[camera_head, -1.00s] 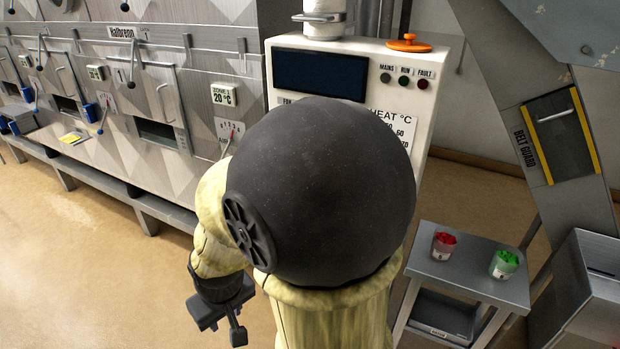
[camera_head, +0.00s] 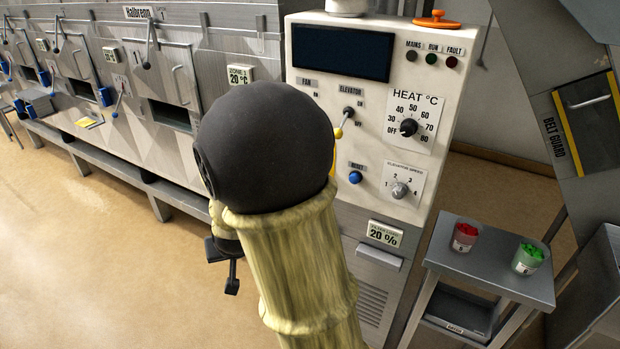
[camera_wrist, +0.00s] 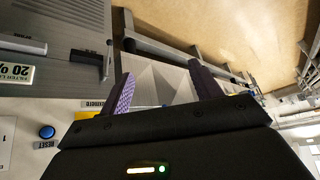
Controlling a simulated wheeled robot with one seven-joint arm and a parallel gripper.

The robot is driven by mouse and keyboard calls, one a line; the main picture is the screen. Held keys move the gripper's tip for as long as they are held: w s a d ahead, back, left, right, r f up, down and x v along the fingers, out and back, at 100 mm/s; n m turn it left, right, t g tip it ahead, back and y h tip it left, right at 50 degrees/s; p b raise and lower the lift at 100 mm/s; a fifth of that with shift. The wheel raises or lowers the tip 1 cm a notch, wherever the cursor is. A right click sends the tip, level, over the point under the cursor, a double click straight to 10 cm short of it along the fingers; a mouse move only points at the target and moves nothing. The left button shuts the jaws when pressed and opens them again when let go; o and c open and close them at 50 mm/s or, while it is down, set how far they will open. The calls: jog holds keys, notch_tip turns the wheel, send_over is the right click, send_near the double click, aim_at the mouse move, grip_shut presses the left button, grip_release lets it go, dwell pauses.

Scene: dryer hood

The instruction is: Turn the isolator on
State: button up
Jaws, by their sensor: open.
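My gripper (camera_head: 224,266) hangs low and left of the cabinet, well away from the orange handle. In the wrist view its purple fingers (camera_wrist: 163,88) are apart with nothing held. The orange handle is not in the wrist view.
My arm hides part of the panel's left. A side table (camera_head: 485,270) with two cups stands right. Open floor lies left.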

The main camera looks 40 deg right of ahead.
jog(key=w+d+f+m+t+h+b, duration=0.2)
jog(key=w+d+f+m+h+b, duration=0.15)
jog(key=w+d, duration=0.35)
jog(key=w+d+r+m+h+b, duration=0.2)
jog(key=d+m+h+b, duration=0.2)
jog(key=d+h, duration=0.7)
jog(key=shift+d+r+g+b, duration=0.15)
jog(key=shift+d+g+b, duration=0.15)
jog(key=shift+d, duration=0.35)
jog(key=shift+w+h, duration=0.1)
jog(key=shift+h, duration=0.15)
jog(key=p+x, duration=0.1)
jog(key=x, duration=1.6)
jog(key=shift+d, duration=0.15)
jog(key=shift+c, duration=0.2)
jog(key=c, duration=0.9)
